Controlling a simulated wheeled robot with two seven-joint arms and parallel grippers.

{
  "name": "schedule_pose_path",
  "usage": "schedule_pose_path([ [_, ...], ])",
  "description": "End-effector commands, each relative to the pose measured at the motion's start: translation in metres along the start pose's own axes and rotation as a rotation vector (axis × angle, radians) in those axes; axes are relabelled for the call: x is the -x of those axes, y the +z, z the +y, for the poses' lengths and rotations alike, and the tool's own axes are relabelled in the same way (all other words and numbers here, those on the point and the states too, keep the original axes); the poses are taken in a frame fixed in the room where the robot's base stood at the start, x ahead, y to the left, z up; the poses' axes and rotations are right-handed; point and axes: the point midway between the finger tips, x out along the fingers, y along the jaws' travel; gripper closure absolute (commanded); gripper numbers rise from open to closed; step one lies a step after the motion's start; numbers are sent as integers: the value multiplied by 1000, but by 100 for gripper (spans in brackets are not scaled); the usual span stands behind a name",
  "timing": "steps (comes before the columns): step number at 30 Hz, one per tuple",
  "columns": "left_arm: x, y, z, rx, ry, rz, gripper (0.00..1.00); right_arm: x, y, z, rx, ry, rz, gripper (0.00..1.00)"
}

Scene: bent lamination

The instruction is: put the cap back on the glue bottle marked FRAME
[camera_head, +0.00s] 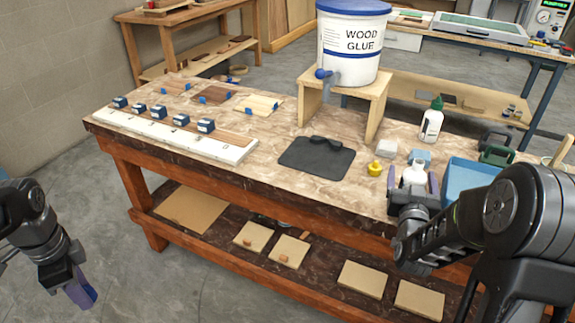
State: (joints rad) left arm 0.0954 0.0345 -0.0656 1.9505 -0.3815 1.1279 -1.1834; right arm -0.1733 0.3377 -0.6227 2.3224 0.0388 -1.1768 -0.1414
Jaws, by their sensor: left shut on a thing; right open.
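A white bottle (413,171) stands near the table's front edge at the right; no coloured cap shows on it, and I cannot read a label. A small yellow cap-like piece (376,168) lies on the table just left of it. Another white bottle (431,124), with a green cap, stands upright farther back. My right gripper (412,184) is open, its fingers on either side of the front bottle; I cannot tell whether they touch it. My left gripper (83,293) hangs low at the left, off the table, its fingers shut; what is between them is hidden.
A dark mat (315,159) lies mid-table. Behind it a wood glue bucket (352,50) stands on a wooden stand (375,105). A long white board (170,136) with several blue clamps is at the left. A blue bin (470,177) crowds the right gripper's far side.

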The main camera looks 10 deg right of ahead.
Motion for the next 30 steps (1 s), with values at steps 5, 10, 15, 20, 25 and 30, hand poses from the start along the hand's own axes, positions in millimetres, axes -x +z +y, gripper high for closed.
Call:
schedule_pose_path([
  [5, 0, 0, 0, 0, 0, 0, 100, 0, 0, 0, 0, 0, 0, 21],
  [10, 0, 0, 0, 0, 0, 0, 100, 0, 0, 0, 0, 0, 0, 21],
  [15, 0, 0, 0, 0, 0, 0, 100, 0, 0, 0, 0, 0, 0, 28],
  [20, 0, 0, 0, 0, 0, 0, 100, 0, 0, 0, 0, 0, 0, 41],
  [25, 0, 0, 0, 0, 0, 0, 100, 0, 0, 0, 0, 0, 0, 55],
  [30, 0, 0, 0, 0, 0, 0, 100, 0, 0, 0, 0, 0, 0, 69],
])
